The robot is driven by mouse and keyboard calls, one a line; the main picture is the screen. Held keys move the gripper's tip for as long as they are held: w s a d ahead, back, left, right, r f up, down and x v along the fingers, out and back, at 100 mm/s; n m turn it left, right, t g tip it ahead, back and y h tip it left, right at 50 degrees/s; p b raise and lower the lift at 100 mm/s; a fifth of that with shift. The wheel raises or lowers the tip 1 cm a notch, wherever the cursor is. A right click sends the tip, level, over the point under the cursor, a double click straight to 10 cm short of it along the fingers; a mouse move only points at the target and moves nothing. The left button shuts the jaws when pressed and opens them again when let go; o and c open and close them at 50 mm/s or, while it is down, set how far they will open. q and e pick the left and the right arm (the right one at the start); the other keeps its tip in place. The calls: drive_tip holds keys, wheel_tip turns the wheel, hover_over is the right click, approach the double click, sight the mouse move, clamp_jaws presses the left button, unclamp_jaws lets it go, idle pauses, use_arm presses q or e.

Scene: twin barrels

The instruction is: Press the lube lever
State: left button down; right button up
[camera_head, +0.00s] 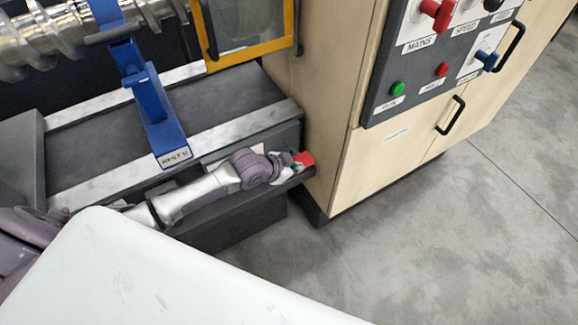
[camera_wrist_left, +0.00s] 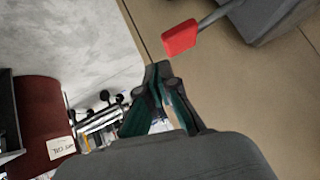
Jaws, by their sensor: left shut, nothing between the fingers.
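The lube lever shows as a red end (camera_head: 304,158) beside the base of the wooden cabinet in the head view. No label for it can be read. In the left wrist view, a red block (camera_wrist_left: 180,38) sits on a dark grey rod that comes from a grey housing at the upper right. My left gripper (camera_head: 283,163) is just left of the red end, partly hidden by its own arm. In the wrist view its fingers (camera_wrist_left: 163,76) are together and empty, a little below the red block with a small visible gap. My right gripper is not in view.
A wooden cabinet (camera_head: 330,110) with a control panel (camera_head: 404,75) stands to the right of the lever. A blue rest (camera_head: 152,105) and grey machine bed (camera_head: 210,100) lie behind my arm. Open grey floor (camera_head: 430,240) is at the right.

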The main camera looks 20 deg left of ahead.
use_arm(q)
drive_tip(key=v, duration=0.4)
drive_tip(key=shift+s+d+r, duration=0.1)
drive_tip(key=shift+s, duration=0.1)
idle(0.7)
